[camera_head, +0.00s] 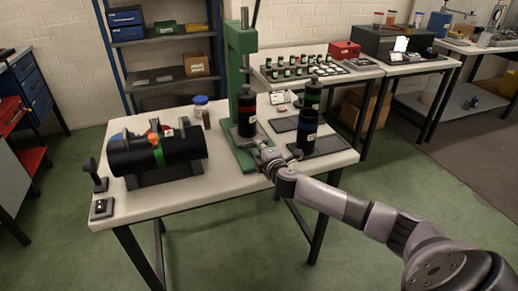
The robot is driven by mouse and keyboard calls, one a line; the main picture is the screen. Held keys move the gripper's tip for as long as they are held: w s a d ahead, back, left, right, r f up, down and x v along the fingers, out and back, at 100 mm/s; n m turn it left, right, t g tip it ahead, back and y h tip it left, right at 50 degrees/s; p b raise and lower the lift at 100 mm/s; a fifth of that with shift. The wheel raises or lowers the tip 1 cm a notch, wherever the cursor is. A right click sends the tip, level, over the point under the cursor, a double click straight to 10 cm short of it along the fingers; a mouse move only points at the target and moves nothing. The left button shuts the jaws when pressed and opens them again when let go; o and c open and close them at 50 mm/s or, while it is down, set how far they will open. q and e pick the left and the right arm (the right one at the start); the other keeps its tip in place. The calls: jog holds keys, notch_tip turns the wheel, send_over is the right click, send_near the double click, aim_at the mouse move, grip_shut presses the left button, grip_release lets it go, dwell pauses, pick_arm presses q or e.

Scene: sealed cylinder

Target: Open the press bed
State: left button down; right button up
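The green press (232,62) stands upright on the white table, right of its middle. Its flat green base (243,160) lies on the table top. A dark cylinder with a red band (247,118) stands upright in the press over the base. My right arm comes in from the lower right. My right gripper (266,157) is low at the front right side of the press base, close to it. I cannot tell whether it touches or whether its fingers are open. The press bed is partly hidden by the cylinder and gripper. My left gripper is out of view.
A dark open-topped cylinder (307,130) stands right of my gripper, near a dark mat (330,143). A large black horizontal cylinder (183,152) lies in a cradle at left. A blue-lidded jar (201,106) stands behind.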

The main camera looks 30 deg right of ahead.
jog(key=shift+c, duration=0.4)
grip_shut()
dwell(0.4)
